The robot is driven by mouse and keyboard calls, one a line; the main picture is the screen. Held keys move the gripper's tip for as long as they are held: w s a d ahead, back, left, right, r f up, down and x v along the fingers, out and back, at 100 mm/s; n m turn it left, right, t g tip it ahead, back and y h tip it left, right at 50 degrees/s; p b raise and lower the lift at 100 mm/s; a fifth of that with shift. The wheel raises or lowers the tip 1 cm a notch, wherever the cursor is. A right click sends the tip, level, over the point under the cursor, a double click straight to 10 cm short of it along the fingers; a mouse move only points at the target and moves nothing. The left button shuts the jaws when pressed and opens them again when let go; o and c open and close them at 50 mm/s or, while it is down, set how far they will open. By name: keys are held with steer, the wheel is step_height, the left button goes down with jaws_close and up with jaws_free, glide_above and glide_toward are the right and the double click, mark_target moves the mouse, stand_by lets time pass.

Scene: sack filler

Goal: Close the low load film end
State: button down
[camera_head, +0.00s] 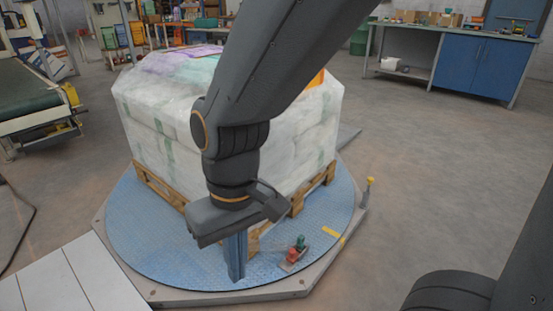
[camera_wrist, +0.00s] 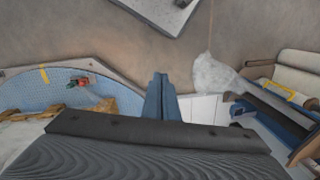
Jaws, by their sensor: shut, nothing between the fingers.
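The wrapped load (camera_head: 165,130) stands on a wooden pallet (camera_head: 160,187) on a round blue turntable (camera_head: 135,235). White, cloudy film covers its sides, with green strips showing through. I cannot pick out a loose low film end; my arm hides part of the near side. My gripper (camera_head: 236,276) points down in front of the pallet's near corner, low over the turntable, its blue fingers together and empty. In the wrist view the fingers (camera_wrist: 160,82) are also together, with the pallet (camera_wrist: 100,106) and load (camera_wrist: 22,135) to their left.
A small red and green item (camera_head: 297,251) sits on the turntable right of my gripper. A conveyor (camera_head: 28,92) is at left, a workbench (camera_head: 450,60) at back right. Floor at right is clear.

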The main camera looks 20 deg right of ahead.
mark_target(262, 167)
steer(key=w+d+f+m+y, duration=0.1)
steer(key=w+f+m+y, duration=0.2)
steer(key=w+m+y, duration=0.55)
steer(key=w+f+m+y, duration=0.4)
steer(key=w+m, duration=0.7)
steer(key=w, duration=0.2)
steer(key=w+d+f+m+t+h, duration=0.1)
steer(key=w+d+f+m+t, duration=0.2)
steer(key=w+d+m+t, duration=0.35)
steer(key=w+d+f+m+t+h, duration=0.1)
steer(key=w+d+f+m+t, duration=0.25)
steer(key=d, duration=0.65)
steer(key=w+d+f+m+t+h, duration=0.1)
steer(key=w+d+f+m+t, duration=0.1)
steer(key=w+d+m+t, duration=0.45)
steer(key=w+a+n, duration=0.1)
steer(key=w+a, duration=0.1)
steer(key=w, duration=0.1)
steer(key=w+a+n+g+b, duration=0.1)
steer(key=w+a, duration=0.1)
steer(key=w, duration=0.1)
steer(key=w+a+b, duration=0.1)
steer(key=w+a, duration=0.1)
steer(key=shift+w+a+n+y, duration=0.15)
steer(key=shift+w+n+y, duration=0.1)
steer(key=shift+w+n, duration=0.15)
steer(key=shift+w+a, duration=0.2)
steer(key=shift+w, duration=0.05)
